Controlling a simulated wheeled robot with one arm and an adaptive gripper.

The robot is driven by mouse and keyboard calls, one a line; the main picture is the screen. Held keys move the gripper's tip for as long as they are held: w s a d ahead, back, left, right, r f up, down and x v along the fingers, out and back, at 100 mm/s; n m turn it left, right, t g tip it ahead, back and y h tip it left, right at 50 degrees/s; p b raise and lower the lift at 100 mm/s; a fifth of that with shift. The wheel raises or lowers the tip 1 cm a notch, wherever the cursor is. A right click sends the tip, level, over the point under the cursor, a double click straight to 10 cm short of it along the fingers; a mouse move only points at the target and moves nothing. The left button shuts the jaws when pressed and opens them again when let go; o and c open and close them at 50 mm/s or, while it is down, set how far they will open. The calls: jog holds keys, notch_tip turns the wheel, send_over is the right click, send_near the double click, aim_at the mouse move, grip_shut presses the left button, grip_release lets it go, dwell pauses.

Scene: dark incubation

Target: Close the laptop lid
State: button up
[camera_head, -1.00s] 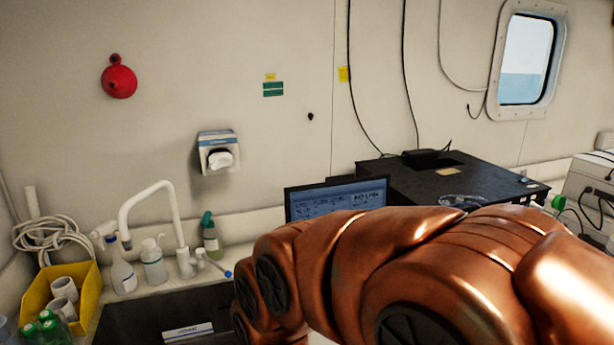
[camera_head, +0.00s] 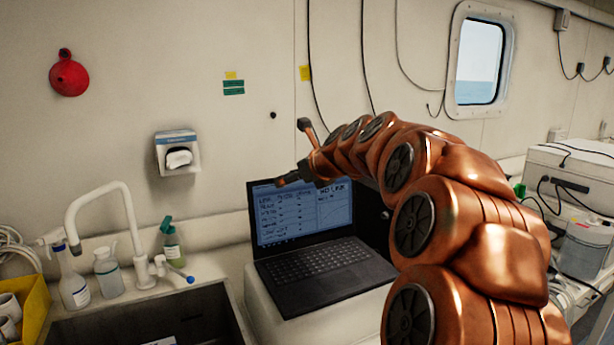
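The black laptop (camera_head: 320,272) stands open on a white surface right of the sink. Its lit screen (camera_head: 290,215) is upright and shows text and a graph. My copper arm reaches in from the lower right and passes in front of the screen's upper right part. My gripper (camera_head: 294,152) is at the top of the screen, with one finger pointing up and one pointing left near the lid's top edge. The fingers are spread apart with nothing between them. I cannot tell whether the lower finger touches the lid.
A sink (camera_head: 150,320) with a white faucet (camera_head: 100,205) lies to the left. Spray bottles (camera_head: 72,280) and a green-topped bottle (camera_head: 172,245) stand behind it. A yellow bin (camera_head: 30,305) is at the far left. White equipment (camera_head: 575,180) stands at the right.

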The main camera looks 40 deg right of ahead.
jog(key=s+d+r+m+h, duration=0.2)
jog(key=d+m, duration=0.1)
jog(key=d, duration=0.3)
jog(key=shift+t, duration=0.3)
jog(key=shift+p+x, duration=0.65)
jog(key=shift+x, duration=3.4)
jog(key=shift+a+f, duration=0.1)
jog(key=shift+a, duration=0.1)
jog(key=shift+c, duration=0.2)
